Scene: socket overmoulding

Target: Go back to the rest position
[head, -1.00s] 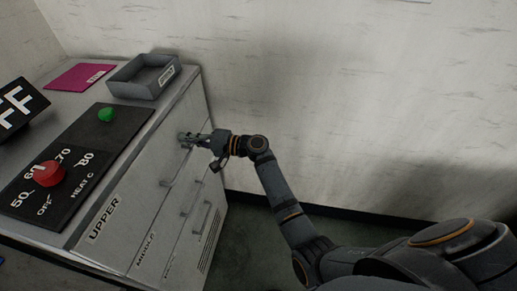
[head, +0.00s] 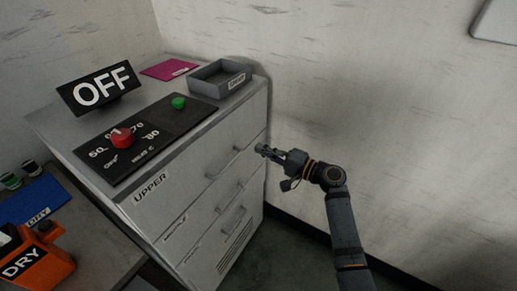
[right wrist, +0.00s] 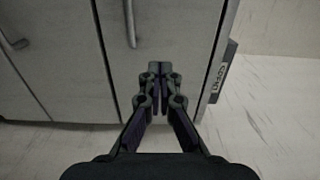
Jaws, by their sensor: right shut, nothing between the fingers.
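My right gripper (head: 262,149) is shut and empty. In the head view it stands just right of the grey cabinet, level with its upper drawer. In the right wrist view the gripper (right wrist: 155,70) has its fingers together in front of the cabinet face (right wrist: 170,30). The upper drawer handle (head: 224,163) appears to its left in the head view, and a handle (right wrist: 130,25) also shows in the right wrist view, apart from the fingers. The drawers look closed. My left gripper is not in view.
The cabinet top holds a grey tray (head: 207,89), a magenta sheet (head: 168,69), a control panel (head: 115,160) with a red knob (head: 122,138) and green button (head: 179,103), and an OFF sign (head: 98,88). An orange DRY holder (head: 45,262) stands at lower left. The wall (head: 400,130) lies behind.

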